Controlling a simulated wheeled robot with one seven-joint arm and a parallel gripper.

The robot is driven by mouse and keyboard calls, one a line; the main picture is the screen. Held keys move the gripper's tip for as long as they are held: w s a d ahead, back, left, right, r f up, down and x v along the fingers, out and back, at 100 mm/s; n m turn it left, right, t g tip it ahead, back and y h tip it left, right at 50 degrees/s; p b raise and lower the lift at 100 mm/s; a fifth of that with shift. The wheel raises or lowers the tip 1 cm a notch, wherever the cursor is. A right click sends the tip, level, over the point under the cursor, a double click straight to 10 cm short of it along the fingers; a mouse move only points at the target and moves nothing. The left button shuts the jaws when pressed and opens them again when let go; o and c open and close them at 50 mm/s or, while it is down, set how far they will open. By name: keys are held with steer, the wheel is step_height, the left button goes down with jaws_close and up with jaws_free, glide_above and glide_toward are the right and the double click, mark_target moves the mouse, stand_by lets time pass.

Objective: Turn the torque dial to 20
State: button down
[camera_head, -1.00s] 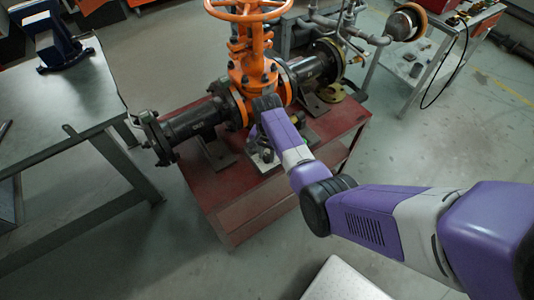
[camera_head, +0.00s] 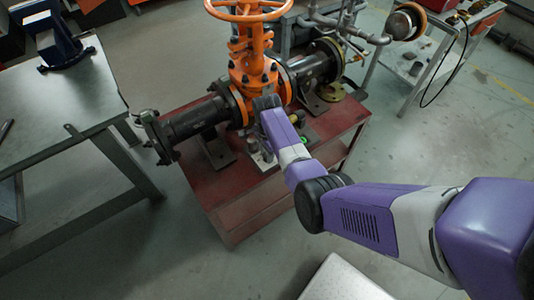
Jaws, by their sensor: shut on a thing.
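The torque dial cannot be made out; my arm covers part of the valve stand. The orange gate valve (camera_head: 252,70) stands upright on the red stand (camera_head: 235,195), with black pipes on both sides. My purple arm reaches in from the right, and its far end is over the stand, just in front of the valve body. My gripper is hidden behind the arm's last links, so its fingers and what they touch do not show. Small metallic parts (camera_head: 262,157) show just left of the arm, too small to identify. A small green spot (camera_head: 304,140) shows just right of it.
The orange handwheel (camera_head: 248,10) is at the top. A workbench (camera_head: 70,100) with a blue vise (camera_head: 55,40) stands at left. Grey piping and a round gauge-like part (camera_head: 404,22) are at upper right, near a cart (camera_head: 425,65).

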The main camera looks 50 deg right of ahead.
stand_by(0.3)
steer(key=c, duration=1.1)
jaws_free()
steer(key=shift+r, duration=0.1)
steer(key=shift+r, duration=3.85)
